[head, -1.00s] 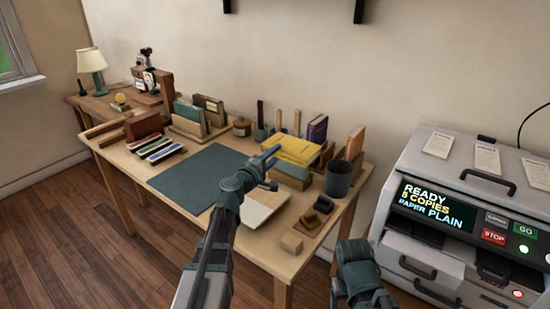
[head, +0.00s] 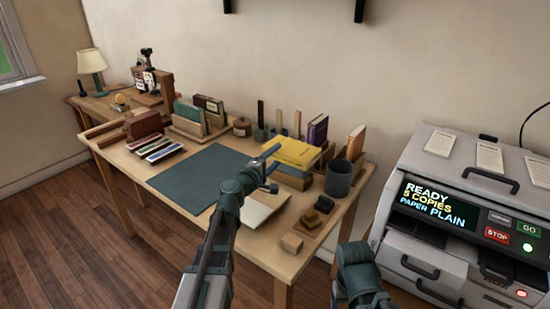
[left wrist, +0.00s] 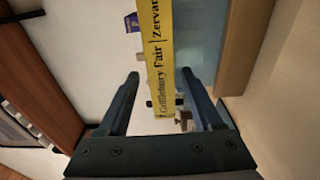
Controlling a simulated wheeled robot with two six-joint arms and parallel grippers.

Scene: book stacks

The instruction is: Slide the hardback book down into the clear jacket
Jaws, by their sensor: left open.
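My left gripper (head: 274,167) is open in front of the book, with a finger on either side of the spine in the wrist view. I cannot tell whether the fingers touch it. I cannot make out the clear jacket. Of my right arm only a thick link shows at the lower right, and its fingers are not visible.
The desk (head: 285,262) holds a dark mat (head: 200,178), a grey cup (head: 339,178), small blocks (head: 291,243) and a purple book (head: 317,130). Upright books (head: 200,114) stand at the back left. A copier (head: 450,190) stands to the right. The mat is clear.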

